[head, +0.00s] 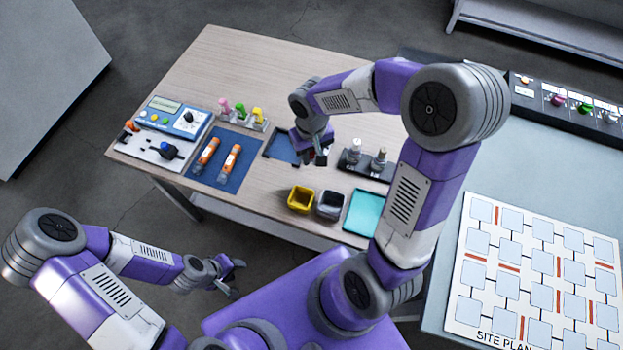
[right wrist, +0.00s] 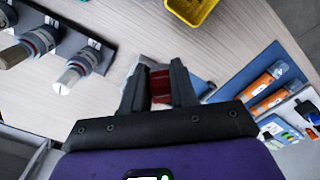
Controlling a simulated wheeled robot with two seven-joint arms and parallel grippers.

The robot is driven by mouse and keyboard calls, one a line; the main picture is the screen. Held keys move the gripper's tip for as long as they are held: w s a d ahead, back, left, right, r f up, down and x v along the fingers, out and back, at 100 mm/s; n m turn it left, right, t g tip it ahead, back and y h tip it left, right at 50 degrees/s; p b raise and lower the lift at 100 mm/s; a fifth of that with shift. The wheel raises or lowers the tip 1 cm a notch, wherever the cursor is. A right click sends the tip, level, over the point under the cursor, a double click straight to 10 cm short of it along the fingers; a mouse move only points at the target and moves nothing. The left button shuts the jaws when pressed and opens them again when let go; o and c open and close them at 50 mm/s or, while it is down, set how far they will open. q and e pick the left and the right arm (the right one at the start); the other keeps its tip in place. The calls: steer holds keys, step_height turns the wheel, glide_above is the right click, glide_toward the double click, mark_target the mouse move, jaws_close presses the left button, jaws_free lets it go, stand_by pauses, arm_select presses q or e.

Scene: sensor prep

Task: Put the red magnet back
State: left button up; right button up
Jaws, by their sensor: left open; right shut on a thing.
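My right gripper (head: 318,156) is over the table beside the dark blue tray (head: 281,148). In the right wrist view its fingers (right wrist: 160,90) are shut on a red piece, the red magnet (right wrist: 161,84). The magnet is partly hidden by the fingers, and I cannot make it out in the head view. The blue tray shows partly behind the fingers in the right wrist view (right wrist: 195,83). My left gripper (head: 238,277) is open and empty, off the near side of the table.
A yellow bin (head: 300,200), a grey bin (head: 329,205) and a teal tray (head: 364,212) line the near edge. A black stand (head: 367,168) holds metal sensors. Orange cylinders lie on a blue mat (head: 236,181). A rack (head: 242,122) holds pink, green and yellow pieces.

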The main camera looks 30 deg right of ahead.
mark_target(312, 181)
steer(key=f+m+b, duration=0.1)
steer(key=f+b, duration=0.1)
steer(key=f, duration=0.1)
steer(key=f+m+b, duration=0.1)
steer(key=f+b, duration=0.1)
steer(key=f, duration=0.1)
steer(key=f+m+b, duration=0.2)
steer(key=f, duration=0.2)
steer(key=shift+s+a, duration=0.2)
steer(key=shift+s, duration=0.1)
steer(key=shift+f, duration=0.15)
steer(key=o, duration=0.8)
steer(key=shift+o, duration=0.2)
step_height(312, 181, up, 12)
steer(key=p, duration=0.4)
